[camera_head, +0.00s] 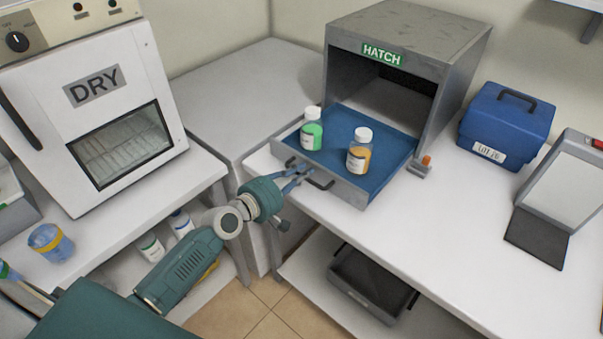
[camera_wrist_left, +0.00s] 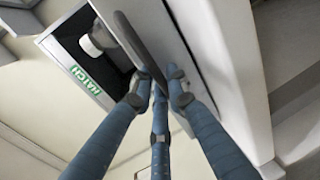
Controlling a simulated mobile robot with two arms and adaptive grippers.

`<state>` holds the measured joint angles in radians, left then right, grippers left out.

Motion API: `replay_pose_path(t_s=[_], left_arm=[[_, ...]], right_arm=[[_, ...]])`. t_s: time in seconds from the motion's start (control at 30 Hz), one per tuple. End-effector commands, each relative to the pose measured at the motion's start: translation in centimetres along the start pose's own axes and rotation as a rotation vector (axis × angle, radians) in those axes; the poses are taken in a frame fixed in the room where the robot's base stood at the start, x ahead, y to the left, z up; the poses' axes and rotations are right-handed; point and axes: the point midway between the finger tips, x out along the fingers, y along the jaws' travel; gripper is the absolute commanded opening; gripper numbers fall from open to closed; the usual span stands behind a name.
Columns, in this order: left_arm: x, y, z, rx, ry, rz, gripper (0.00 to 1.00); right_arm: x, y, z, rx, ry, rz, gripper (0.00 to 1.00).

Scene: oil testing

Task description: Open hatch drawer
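The hatch drawer (camera_head: 362,193) has a blue lining and is pulled out of the grey hatch box (camera_head: 462,75), which bears a green HATCH sign. A green bottle (camera_head: 311,130) and an orange bottle (camera_head: 359,152), both white-capped, stand upright in it. My left gripper (camera_head: 300,172) is at the left end of the dark drawer handle (camera_head: 320,184). In the left wrist view, the fingers of my left gripper (camera_wrist_left: 161,82) are close together around the end of the handle (camera_wrist_left: 143,47). The fingertips partly hide the contact.
A blue case (camera_head: 505,125) stands right of the hatch, and a grey device (camera_head: 568,190) sits beyond it. A white DRY oven (camera_head: 95,100) is at the left. A black tray (camera_head: 372,283) lies on the shelf below. The bench front right of the drawer is clear.

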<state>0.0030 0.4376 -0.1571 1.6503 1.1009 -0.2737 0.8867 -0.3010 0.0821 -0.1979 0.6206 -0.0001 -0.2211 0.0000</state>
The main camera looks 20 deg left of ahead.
Motion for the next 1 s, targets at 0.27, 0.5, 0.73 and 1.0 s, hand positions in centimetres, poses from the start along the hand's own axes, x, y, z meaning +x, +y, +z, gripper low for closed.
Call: replay_pose_path(t_s=[0.27,0.5,0.73,1.0], left_arm=[[0.0,-0.2,0.1,-0.001,-0.001,-0.003,0.30],[-1.2,-0.2,0.0,0.000,-0.001,-0.004,0.30],[-5.9,-0.4,0.1,0.000,-0.002,-0.007,0.30],[-10.6,-0.3,0.0,0.001,-0.002,-0.007,0.30]], right_arm=[[0.0,-0.1,0.0,-0.001,0.000,-0.001,0.40],[0.0,-0.3,-0.1,-0.002,0.001,-0.003,0.40],[0.0,-0.2,-0.1,-0.001,0.002,-0.003,0.40],[0.0,-0.2,-0.1,-0.001,0.002,-0.002,0.40]])
